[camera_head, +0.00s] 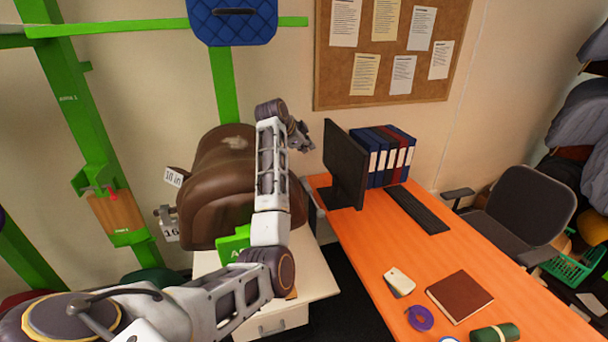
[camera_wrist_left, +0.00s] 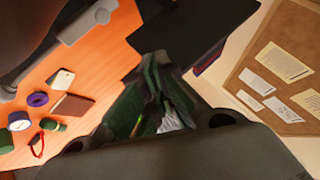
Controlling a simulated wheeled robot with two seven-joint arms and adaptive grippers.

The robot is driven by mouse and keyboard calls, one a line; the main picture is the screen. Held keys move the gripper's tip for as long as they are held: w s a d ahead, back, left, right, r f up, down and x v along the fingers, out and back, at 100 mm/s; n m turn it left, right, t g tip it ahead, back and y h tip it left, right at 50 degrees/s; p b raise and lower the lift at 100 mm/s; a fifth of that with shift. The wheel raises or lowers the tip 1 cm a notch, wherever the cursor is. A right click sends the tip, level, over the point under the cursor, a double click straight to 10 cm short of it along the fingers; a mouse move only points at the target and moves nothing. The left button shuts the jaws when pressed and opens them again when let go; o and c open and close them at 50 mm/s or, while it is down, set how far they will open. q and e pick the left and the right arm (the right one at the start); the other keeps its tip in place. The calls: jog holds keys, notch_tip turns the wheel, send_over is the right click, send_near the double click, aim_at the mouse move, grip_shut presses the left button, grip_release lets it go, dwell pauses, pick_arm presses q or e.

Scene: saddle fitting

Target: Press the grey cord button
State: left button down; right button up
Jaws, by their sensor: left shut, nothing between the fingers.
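I cannot make out a grey cord button for certain in either view. A thin pale cord (camera_head: 462,100) runs down the wall to the right of the pinboard. My left gripper (camera_head: 303,137) is raised in front of the wall, between the brown saddle (camera_head: 212,190) and the monitor (camera_head: 344,165). It is shut and empty. Its dark fingers (camera_wrist_left: 155,95) also show in the left wrist view, with the desk beyond to the left and the pinboard to the right. My right gripper is in neither view.
The orange desk (camera_head: 470,255) holds blue and red binders (camera_head: 383,155), a keyboard (camera_head: 418,209), a brown notebook (camera_head: 459,296) and purple tape (camera_head: 420,318). An office chair (camera_head: 515,215) stands behind it. A pinboard (camera_head: 334,88) hangs above. Green rack posts (camera_head: 85,130) stand at the left.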

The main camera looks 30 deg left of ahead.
pick_arm(q)
jog(key=shift+r, duration=0.15)
dwell(0.3)
jog(key=b, duration=0.1)
send_over(304, 179)
jog(key=shift+w+d+f, duration=0.1)
jog(key=shift+w+f, duration=0.05)
jog(key=shift+f, duration=1.3)
jog(key=shift+w+d+f, duration=0.1)
jog(key=shift+f, duration=1.4)
jog(key=shift+w+f, duration=0.15)
jog(key=shift+f, duration=1.3)
jog(key=shift+f, duration=0.4)
